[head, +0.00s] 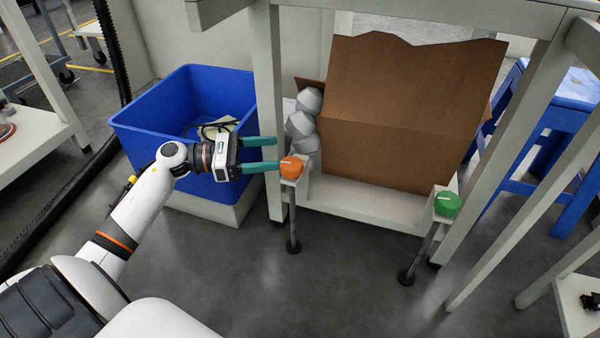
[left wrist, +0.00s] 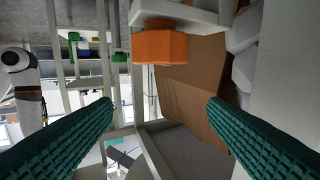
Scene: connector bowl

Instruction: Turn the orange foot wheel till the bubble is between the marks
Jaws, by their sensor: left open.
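The orange foot wheel (head: 291,167) sits at the top of the left foot post of the table frame, with a pale line on its top. It also shows in the left wrist view (left wrist: 160,47), at upper centre. My left gripper (head: 277,153) comes in from the left with its green fingers apart. The fingertips are close to the wheel in the head view; I cannot tell whether they touch it. In the left wrist view the two fingers (left wrist: 160,110) are wide apart with nothing held between them. No bubble or marks show in either view. My right gripper is not in view.
A green foot wheel (head: 447,204) sits on the right foot post. A brown cardboard box (head: 400,120) and grey rounded pieces (head: 302,125) stand on the lower shelf. A blue bin (head: 150,135) stands behind my left arm. The floor in front is clear.

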